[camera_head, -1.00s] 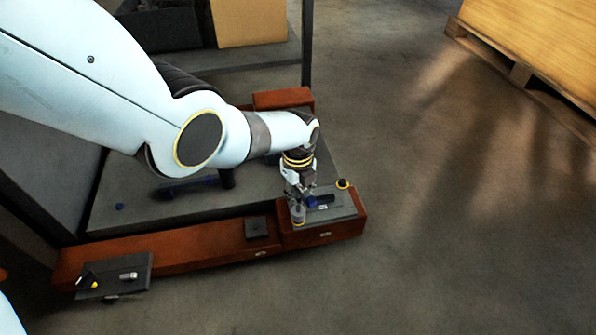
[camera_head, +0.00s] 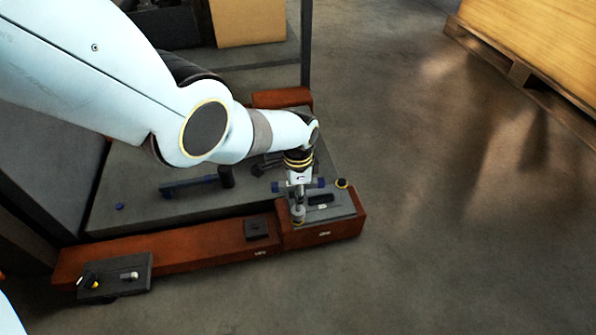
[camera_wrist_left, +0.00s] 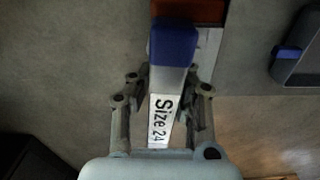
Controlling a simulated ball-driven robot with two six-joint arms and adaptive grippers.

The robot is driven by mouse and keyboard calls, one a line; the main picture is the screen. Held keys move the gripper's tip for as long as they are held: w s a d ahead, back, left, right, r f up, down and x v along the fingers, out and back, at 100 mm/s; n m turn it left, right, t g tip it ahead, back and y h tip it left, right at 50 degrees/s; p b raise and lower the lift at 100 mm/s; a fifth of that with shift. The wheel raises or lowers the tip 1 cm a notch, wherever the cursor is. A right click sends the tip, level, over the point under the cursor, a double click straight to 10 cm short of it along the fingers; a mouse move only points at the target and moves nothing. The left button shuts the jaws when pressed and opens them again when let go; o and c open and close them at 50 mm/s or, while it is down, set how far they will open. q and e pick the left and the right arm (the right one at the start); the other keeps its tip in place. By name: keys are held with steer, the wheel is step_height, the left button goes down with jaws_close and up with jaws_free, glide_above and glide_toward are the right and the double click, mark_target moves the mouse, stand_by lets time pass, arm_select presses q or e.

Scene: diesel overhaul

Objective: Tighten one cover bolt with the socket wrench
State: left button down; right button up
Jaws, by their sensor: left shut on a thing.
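My left gripper (camera_head: 298,188) is above the grey tray (camera_head: 347,207) at the right end of the red bench. It is shut on a blue-ended tool (camera_head: 321,183), whose blue ends show on both sides of it. In the left wrist view the tool (camera_wrist_left: 174,48) lies between the fingers (camera_wrist_left: 163,85), with a white "Size 24" label. A grey cylinder (camera_head: 298,214) stands on the tray just below the gripper. A blue-handled tool (camera_head: 190,186) lies on the grey platform. I cannot make out a cover bolt. My right gripper is not in view.
A small dark block (camera_head: 257,229) sits on the red bench (camera_head: 190,248). A dark plate (camera_head: 115,283) with small parts is at its left end. A yellow-ringed black round part (camera_head: 342,184) is by the tray. The floor (camera_head: 460,240) at right is clear.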

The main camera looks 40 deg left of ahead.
arm_select(q)
steer(key=shift+n, duration=0.8)
